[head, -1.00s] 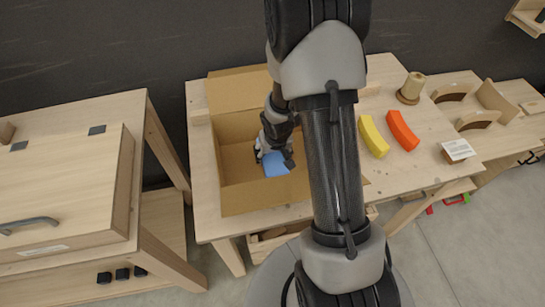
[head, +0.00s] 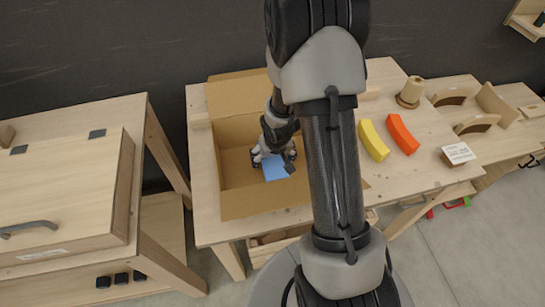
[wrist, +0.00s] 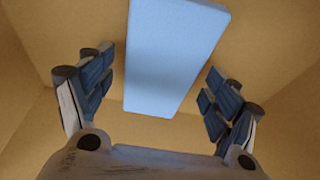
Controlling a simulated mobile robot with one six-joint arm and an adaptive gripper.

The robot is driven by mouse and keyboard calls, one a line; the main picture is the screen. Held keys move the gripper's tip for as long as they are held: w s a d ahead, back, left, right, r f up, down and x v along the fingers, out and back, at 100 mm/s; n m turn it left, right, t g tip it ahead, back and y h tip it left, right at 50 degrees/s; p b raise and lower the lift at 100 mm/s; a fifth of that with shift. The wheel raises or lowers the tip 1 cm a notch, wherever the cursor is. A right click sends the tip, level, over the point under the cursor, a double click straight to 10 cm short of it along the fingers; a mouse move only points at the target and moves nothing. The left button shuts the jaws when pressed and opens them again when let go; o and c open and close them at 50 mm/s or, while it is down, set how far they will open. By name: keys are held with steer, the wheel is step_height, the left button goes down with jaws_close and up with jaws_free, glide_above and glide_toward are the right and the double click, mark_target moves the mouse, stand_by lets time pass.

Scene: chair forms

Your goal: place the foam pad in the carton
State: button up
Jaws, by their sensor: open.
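The foam pad (head: 275,168) is a flat light-blue block inside the open cardboard carton (head: 235,205). In the wrist view the pad (wrist: 172,55) lies over the carton's brown bottom, its near end reaching between my fingers. My gripper (head: 275,160) is inside the carton, over the pad. In the wrist view my gripper (wrist: 157,100) is open, with a gap between each finger and the pad. The pad appears to rest on the carton's bottom; its exact contact there cannot be told. My arm hides the carton's right part.
On the table (head: 207,222) right of my arm are a yellow block (head: 373,141), an orange block (head: 402,134), a spool (head: 411,92) and a labelled block (head: 457,153). A wooden cabinet (head: 65,195) stands left. The carton's back flap (head: 237,93) stands open.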

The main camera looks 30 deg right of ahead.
steer(key=s+a+r+p, duration=0.2)
steer(key=s+r+p, duration=0.1)
steer(key=r, duration=0.7)
steer(key=s+a+r+n+t+p, duration=0.1)
steer(key=s+a+r+p, duration=0.15)
steer(key=r, duration=0.75)
steer(key=s+a+r+p, duration=0.2)
steer(key=s+r+p, duration=0.1)
steer(key=r, duration=0.7)
steer(key=s+a+r+n, duration=0.1)
steer(key=s+a+r, duration=0.2)
steer(key=s, duration=0.3)
steer(key=s+a+r+n+y, duration=0.1)
steer(key=s+a+r, duration=0.2)
steer(key=s+r, duration=0.3)
steer(key=shift+s+a, duration=0.25)
steer(key=shift+s, duration=0.4)
steer(key=shift+r, duration=0.1)
